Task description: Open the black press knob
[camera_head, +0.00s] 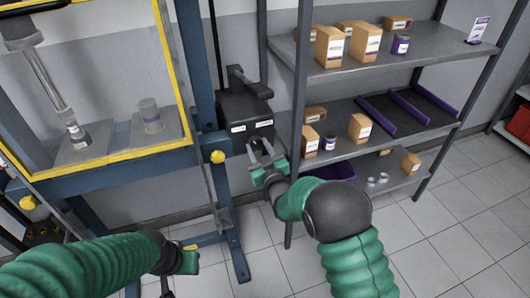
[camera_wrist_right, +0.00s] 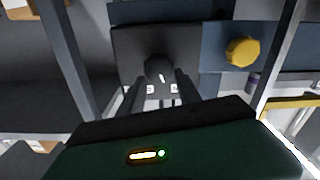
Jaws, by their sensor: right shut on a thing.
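A dark box (camera_head: 240,108) with two white labels is fixed to the blue press frame, with a dark lever on its top. The black press knob (camera_wrist_right: 158,68) is round and sits on the front of this box in the right wrist view. My right gripper (camera_head: 259,147) reaches up to the lower front of the box. In the right wrist view its two fingers (camera_wrist_right: 161,92) stand on either side of the knob and are shut on it. My left gripper (camera_head: 183,262) hangs low at the front, well away from the box; its fingers are not clear.
The press frame (camera_head: 207,80) has yellow edging and yellow knobs (camera_head: 218,157); a clear cup (camera_head: 150,115) stands inside. A grey shelf rack (camera_head: 390,60) with cardboard boxes and purple-labelled jars is close to the right of my right gripper. Tiled floor below is mostly free.

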